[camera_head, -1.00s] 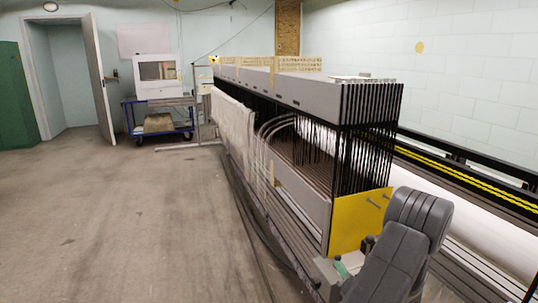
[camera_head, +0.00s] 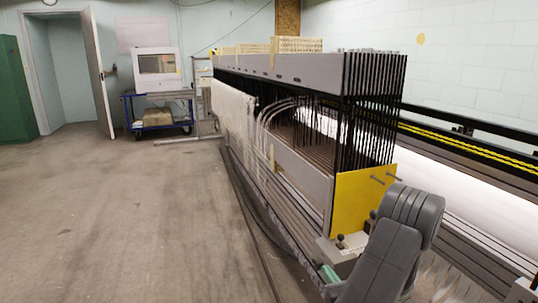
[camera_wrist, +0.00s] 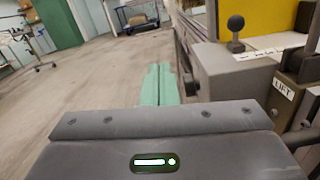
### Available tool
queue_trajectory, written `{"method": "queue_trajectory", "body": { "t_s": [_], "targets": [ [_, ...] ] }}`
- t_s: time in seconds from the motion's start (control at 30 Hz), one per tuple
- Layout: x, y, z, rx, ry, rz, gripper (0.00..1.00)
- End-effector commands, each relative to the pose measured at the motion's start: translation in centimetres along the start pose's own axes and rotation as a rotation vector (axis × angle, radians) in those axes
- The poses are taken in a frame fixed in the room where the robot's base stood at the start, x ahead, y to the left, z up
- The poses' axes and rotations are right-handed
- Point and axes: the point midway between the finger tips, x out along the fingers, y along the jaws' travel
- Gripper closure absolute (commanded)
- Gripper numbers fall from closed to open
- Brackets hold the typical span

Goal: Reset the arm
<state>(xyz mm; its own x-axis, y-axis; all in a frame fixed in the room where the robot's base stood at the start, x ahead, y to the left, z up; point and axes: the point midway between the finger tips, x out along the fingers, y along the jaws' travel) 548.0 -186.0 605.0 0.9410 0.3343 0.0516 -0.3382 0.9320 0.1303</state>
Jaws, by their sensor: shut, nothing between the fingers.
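My gripper (camera_wrist: 160,70) has pale green fingers pressed together with nothing between them. In the wrist view they point away over the concrete floor, just left of a grey control box (camera_wrist: 235,68). In the head view the green fingers (camera_head: 329,274) show at the lower middle, low beside the same box (camera_head: 338,250). I cannot tell whether they touch it. My grey arm hides part of the machine's near end.
The long warp-threading machine (camera_head: 290,68) runs back along the right, with a yellow end panel (camera_head: 360,212). A black ball-topped lever (camera_wrist: 236,24) and a LIFT label (camera_wrist: 283,90) are close to my gripper. Open floor (camera_head: 110,220) lies left. A blue cart (camera_head: 128,113) stands at the back.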

Motion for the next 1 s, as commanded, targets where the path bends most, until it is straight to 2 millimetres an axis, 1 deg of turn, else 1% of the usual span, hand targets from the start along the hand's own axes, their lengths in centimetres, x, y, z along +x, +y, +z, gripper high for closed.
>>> {"method": "queue_trajectory", "body": {
  "t_s": [0.03, 0.1, 0.3, 0.77, 0.87, 1.0],
  "targets": [
    [-0.1, 0.0, -1.0, -0.024, 0.0, 0.002, 1.0],
    [-0.1, 0.0, -1.5, -0.058, 0.0, 0.004, 1.0],
    [-0.1, -0.1, -2.4, -0.121, 0.0, 0.007, 1.0],
    [-0.1, 0.0, -2.4, -0.137, 0.001, 0.009, 1.0],
    [0.0, 0.2, -2.2, -0.14, 0.004, 0.018, 1.0],
    [0.4, 1.3, -1.9, -0.152, 0.016, 0.052, 1.0]
  ]
}}
